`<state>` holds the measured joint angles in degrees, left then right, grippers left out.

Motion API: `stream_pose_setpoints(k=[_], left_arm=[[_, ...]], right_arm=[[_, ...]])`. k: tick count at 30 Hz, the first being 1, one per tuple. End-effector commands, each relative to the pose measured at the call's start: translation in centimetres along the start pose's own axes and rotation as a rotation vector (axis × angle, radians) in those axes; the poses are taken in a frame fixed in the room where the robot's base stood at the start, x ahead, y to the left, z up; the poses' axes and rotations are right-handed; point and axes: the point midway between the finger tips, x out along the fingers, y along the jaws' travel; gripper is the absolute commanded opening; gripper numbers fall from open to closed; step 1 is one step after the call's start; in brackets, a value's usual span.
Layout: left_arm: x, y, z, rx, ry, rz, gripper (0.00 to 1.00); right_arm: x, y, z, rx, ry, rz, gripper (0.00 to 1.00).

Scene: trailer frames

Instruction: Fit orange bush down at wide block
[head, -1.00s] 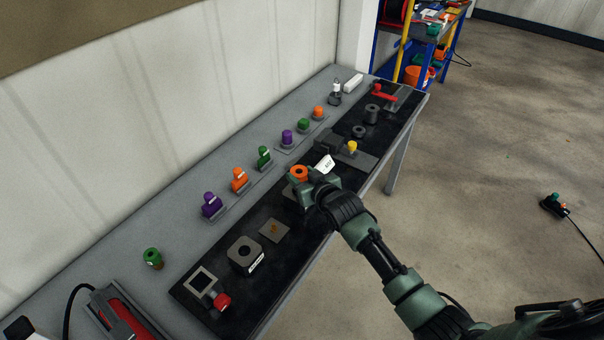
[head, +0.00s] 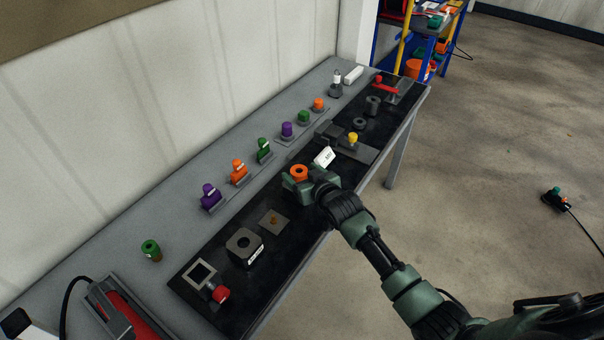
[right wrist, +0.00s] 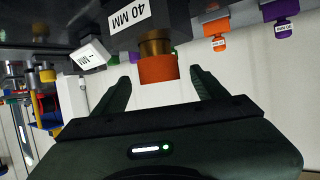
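The orange bush (head: 299,172) stands in the middle of the bench. In the right wrist view the orange bush (right wrist: 157,70) has an orange end and a brass-coloured part against a dark block (right wrist: 150,27) labelled "40 MM". The brass part shows between block and orange end; how deep it sits inside is hidden. My right gripper (head: 299,186) is at the bush. In the wrist view my right gripper's fingers (right wrist: 161,77) lie either side of the orange end, with a gap on both sides. My left gripper is not in view.
A black mat (head: 215,252) carries a dark block with a hole (head: 244,246), a square frame (head: 200,273) and a red knob (head: 220,294). Purple, orange and green pieces stand along the wall side. A white label (head: 324,157) stands close beyond the gripper.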

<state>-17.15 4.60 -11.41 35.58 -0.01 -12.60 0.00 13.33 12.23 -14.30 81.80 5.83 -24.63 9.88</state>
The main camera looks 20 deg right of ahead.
Motion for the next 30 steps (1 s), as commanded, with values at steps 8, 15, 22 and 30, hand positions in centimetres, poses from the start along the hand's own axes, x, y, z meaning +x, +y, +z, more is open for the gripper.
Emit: stream_pose_setpoints(k=[8, 15, 22, 30], left_arm=[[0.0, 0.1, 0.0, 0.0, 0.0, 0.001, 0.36], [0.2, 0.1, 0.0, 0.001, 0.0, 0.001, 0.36], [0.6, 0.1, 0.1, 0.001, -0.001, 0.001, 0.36], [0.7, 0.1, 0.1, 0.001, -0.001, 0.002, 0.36]], right_arm=[[0.0, 0.0, 0.2, 0.0, -0.004, 0.0, 0.71], [-2.3, 0.0, 0.3, -0.001, -0.003, 0.0, 0.71], [-6.0, 0.0, 0.2, -0.001, -0.002, 0.0, 0.71], [-7.8, 0.0, 0.1, 0.0, -0.001, 0.0, 0.71]])
